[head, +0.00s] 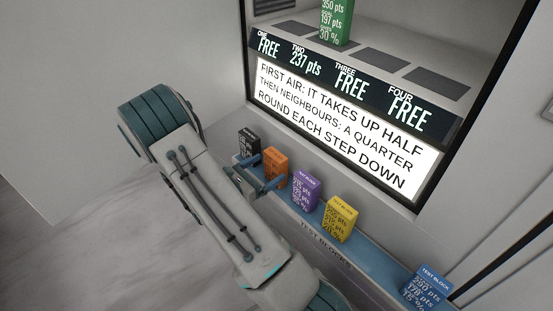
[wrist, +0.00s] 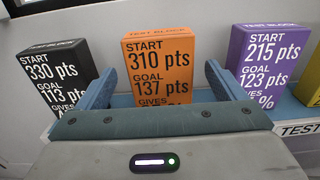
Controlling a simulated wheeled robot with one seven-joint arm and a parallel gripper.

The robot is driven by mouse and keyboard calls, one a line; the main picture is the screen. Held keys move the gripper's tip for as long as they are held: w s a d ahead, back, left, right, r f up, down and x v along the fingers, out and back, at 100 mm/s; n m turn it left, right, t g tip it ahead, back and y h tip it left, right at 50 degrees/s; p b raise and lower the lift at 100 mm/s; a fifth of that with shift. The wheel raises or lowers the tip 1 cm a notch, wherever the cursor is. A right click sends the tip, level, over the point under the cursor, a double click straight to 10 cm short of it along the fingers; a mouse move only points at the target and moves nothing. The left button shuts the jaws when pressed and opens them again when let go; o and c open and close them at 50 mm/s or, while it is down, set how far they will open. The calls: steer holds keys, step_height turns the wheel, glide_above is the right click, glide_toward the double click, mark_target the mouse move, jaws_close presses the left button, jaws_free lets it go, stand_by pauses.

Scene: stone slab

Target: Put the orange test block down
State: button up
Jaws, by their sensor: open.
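The orange test block (head: 276,167) stands upright on the blue shelf, between the black and purple blocks. In the wrist view the orange block (wrist: 158,66) faces me and reads start 310 pts, goal 137 pts; its lowest line is partly hidden by my gripper. My gripper (head: 266,172) is open, its two blue fingers on either side of the orange block's front in the wrist view (wrist: 160,85). A gap shows between each finger and the block. I cannot tell how far the fingers reach along its sides.
On the blue shelf (head: 378,258) stand a black block (head: 249,142), a purple block (head: 305,187), a yellow block (head: 340,219) and a blue block (head: 427,288). Behind is a window bay with a lit sign (head: 340,125) and a green block (head: 336,22) in slot two.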

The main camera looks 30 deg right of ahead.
steer(key=s+a+r+m+g+y+p, duration=0.1)
steer(key=s+a+r+m+y, duration=1.3)
steer(key=s+a+m+y, duration=0.3)
steer(key=shift+s+a+r+m+y, duration=0.15)
steer(key=shift+a+r+m+y, duration=0.2)
steer(key=shift+m, duration=0.85)
steer(key=shift+d, duration=0.1)
